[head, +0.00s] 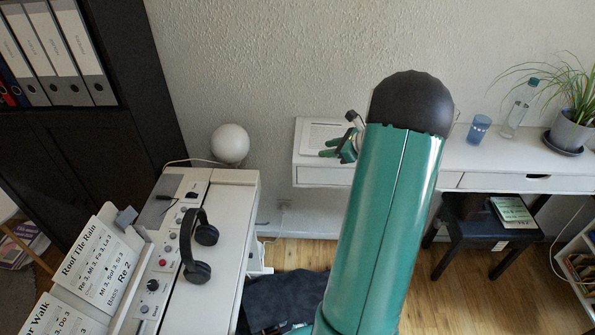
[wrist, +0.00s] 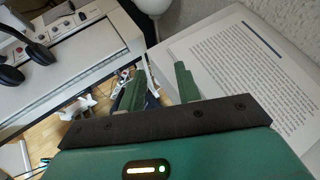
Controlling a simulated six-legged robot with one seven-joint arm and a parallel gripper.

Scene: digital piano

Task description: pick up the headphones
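The black headphones (head: 188,252) lie on top of the white digital piano (head: 222,250), left of my arm in the head view. Their band arches over the piano's edge strip and both ear cups show. In the wrist view the headphones (wrist: 28,60) are at the upper left, cut by the frame edge. My gripper (head: 342,148) is beyond my green arm link, by the left end of the white wall desk, apart from the headphones. In the wrist view its two green fingers (wrist: 158,80) are spread with nothing between them.
A white globe lamp (head: 230,144) stands behind the piano. Song sheets (head: 100,265) stand at the piano's left. A glass (head: 479,128), bottle (head: 517,110) and potted plant (head: 570,130) are on the desk's right.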

